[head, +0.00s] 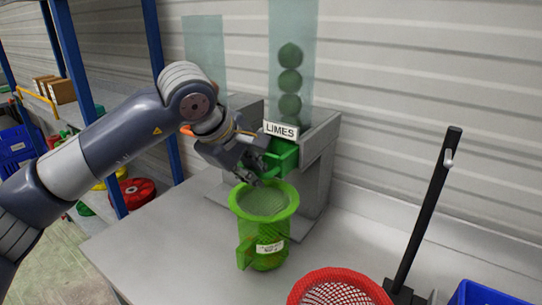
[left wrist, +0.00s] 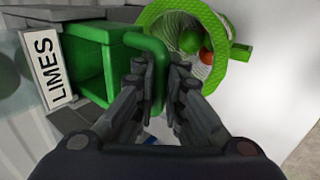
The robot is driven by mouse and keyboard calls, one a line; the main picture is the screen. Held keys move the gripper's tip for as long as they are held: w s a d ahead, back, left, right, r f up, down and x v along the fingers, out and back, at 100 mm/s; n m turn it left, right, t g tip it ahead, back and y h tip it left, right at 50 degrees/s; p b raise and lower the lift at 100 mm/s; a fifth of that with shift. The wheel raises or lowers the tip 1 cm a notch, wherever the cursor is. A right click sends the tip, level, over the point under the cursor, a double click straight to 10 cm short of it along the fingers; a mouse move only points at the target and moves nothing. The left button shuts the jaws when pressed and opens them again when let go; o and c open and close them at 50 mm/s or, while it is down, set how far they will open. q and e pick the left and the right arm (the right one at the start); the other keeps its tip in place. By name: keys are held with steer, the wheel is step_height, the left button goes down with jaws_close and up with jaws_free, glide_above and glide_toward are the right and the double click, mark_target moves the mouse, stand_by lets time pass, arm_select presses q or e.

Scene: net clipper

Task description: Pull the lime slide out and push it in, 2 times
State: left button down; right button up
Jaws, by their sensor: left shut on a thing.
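The green lime slide (head: 283,158) sticks out from the front of the grey dispenser, below the LIMES sign (head: 281,131). In the left wrist view the slide (left wrist: 88,62) looks like an open green box with a looped handle (left wrist: 158,70). My left gripper (head: 262,170) is shut on this handle; its fingers (left wrist: 160,88) sit on both sides of the bar. Several limes (head: 290,80) are stacked in the clear tube above the sign. A green net-lined container (head: 263,230) stands below the slide; the left wrist view shows a green and an orange-red ball inside. My right gripper is not in view.
A second clear tube (head: 205,50) stands to the left, partly behind my left arm. A red mesh basket (head: 338,285), a black lever (head: 428,210) and a blue bin (head: 485,294) are at the front right. The grey table (head: 150,250) is bare at front left.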

mark_target(269, 158)
arm_select(q)
steer(key=shift+w+d+r+p, duration=0.1)
steer(key=shift+w+d+p, duration=0.3)
steer(key=shift+w+d, duration=0.35)
steer(key=shift+w+d+r+p, duration=0.15)
steer(key=shift+w+d+p, duration=0.25)
steer(key=shift+w, duration=0.55)
steer(key=shift+w+d+r+p, duration=0.1)
steer(key=shift+w+d+p, duration=0.25)
steer(key=shift+w+d, duration=0.4)
steer(key=shift+w+f, duration=0.15)
steer(key=shift+a, duration=0.1)
steer(key=c, duration=1.8)
jaws_free()
steer(key=shift+o, duration=1)
steer(key=shift+s+a, duration=0.1)
steer(key=shift+s, duration=0.15)
steer(key=shift+f, duration=0.1)
